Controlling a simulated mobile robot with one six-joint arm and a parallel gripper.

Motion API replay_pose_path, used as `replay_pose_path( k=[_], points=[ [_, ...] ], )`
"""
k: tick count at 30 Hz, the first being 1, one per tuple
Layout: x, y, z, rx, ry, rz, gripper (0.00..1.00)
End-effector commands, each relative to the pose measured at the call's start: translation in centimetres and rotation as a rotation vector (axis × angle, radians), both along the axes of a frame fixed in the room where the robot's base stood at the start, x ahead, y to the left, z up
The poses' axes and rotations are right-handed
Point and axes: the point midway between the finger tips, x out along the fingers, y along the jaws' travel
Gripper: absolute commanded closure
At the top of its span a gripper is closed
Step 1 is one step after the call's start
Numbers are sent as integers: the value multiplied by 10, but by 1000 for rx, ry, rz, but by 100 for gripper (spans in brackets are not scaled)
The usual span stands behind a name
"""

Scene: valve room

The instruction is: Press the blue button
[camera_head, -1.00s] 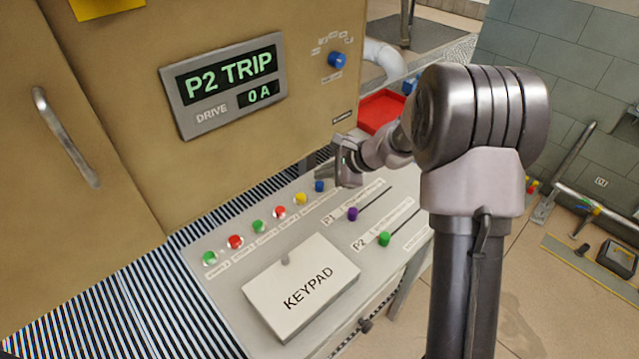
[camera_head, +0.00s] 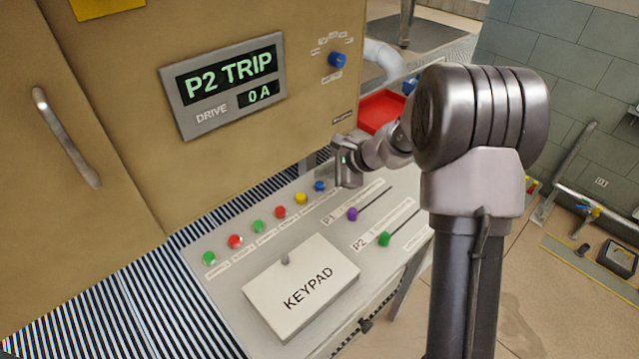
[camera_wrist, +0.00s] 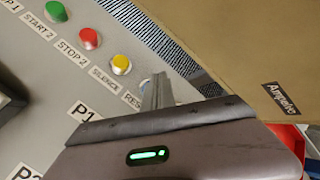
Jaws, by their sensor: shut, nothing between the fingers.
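The blue button (camera_head: 319,186) is at the right end of a row of round buttons on the sloping grey panel. In the head view it shows just left of my gripper (camera_head: 336,165), whose fingertips are hard to make out there. In the wrist view my gripper (camera_wrist: 159,84) has its fingers together, with nothing between them. They point at the panel just past the yellow button (camera_wrist: 121,64). The blue button is not clearly visible in the wrist view; the fingers seem to cover it. I cannot tell whether they touch it.
Red, green and yellow buttons (camera_head: 300,198) run left along the panel. The keypad box (camera_head: 302,285), purple slider (camera_head: 352,214) and green slider (camera_head: 384,239) lie nearer. The cabinet (camera_head: 240,150) rises behind, with a blue knob (camera_head: 337,59). A red tray (camera_head: 382,110) is beyond.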

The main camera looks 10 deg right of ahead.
Motion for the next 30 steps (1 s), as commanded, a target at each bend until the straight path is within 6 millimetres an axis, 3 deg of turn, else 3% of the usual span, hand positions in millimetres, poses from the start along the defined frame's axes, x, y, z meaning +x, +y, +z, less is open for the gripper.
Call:
replay_pose_path(
  k=[30],
  points=[
    [0,0,-11,0,0,0,100]
  ],
)
